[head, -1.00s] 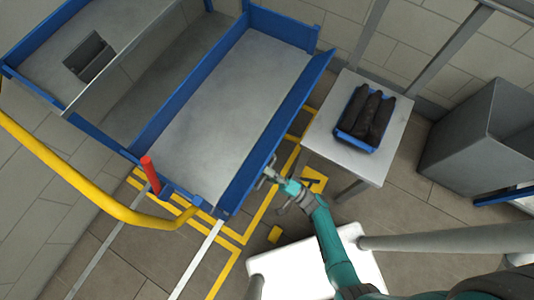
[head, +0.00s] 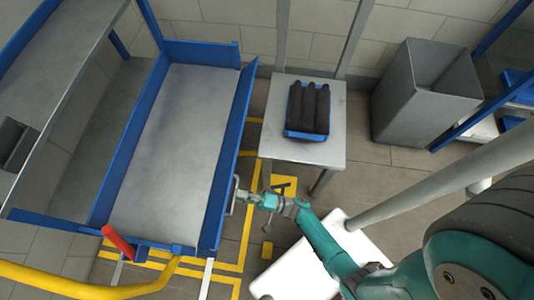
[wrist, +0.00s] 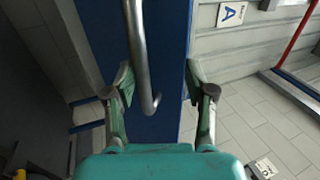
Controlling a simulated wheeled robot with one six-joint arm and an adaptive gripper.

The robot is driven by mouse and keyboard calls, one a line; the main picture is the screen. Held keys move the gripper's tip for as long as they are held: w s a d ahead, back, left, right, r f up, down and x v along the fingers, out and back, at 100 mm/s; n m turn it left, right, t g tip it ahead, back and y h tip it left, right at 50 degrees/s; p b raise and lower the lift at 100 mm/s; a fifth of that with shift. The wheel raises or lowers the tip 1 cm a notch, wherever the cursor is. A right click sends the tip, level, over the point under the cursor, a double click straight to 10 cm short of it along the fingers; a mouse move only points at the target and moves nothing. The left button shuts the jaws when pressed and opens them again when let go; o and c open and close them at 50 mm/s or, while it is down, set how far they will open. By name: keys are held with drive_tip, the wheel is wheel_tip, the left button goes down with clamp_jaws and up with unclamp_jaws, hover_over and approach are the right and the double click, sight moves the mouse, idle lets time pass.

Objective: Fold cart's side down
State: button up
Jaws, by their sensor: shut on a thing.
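The cart (head: 165,140) has a grey bed and blue sides and stands left of centre in the head view. Its right side (head: 229,150) is a long blue panel, raised along the bed and leaning a little outward. A metal handle (head: 234,190) is on the panel's outer face; in the wrist view the bent handle bar (wrist: 140,60) runs in front of the blue panel (wrist: 170,50). The contact itself is unclear.
A grey table (head: 335,150) with a blue tray (head: 306,136) of dark bottles stands right of the panel. A grey bin (head: 425,95) is further right. A red lever (head: 118,242) and yellow rail (head: 95,290) are at the cart's near end. Marked floor lies between cart and table.

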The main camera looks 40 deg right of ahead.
drive_tip(key=v, duration=1)
drive_tip(key=shift+s+d+f, duration=0.15)
drive_tip(key=shift+f, duration=0.1)
idle(0.7)
idle(0.6)
drive_tip(key=s+a+f+n+g+h, duration=0.1)
drive_tip(key=s+a+f+g+h, duration=0.3)
drive_tip(key=s+a+f+g, duration=0.6)
drive_tip(key=s+d+r+n+h, duration=0.2)
drive_tip(key=s+h, duration=0.3)
drive_tip(key=s, duration=0.3)
drive_tip(key=d+r+n+t+h, duration=0.1)
drive_tip(key=d+r+t+h, duration=0.15)
drive_tip(key=d+r, duration=0.45)
drive_tip(key=d+r+n+t+h, duration=0.15)
drive_tip(key=r+h, duration=0.25)
drive_tip(key=r, duration=0.6)
wheel_tip(320, 180, up, 23)
drive_tip(key=w+d+n+t, duration=0.1)
drive_tip(key=w+n+t, duration=0.1)
drive_tip(key=n+t, duration=0.2)
drive_tip(key=shift+d+f+t+y, duration=0.2)
drive_tip(key=shift+t+y, duration=0.1)
drive_tip(key=shift+y, duration=0.05)
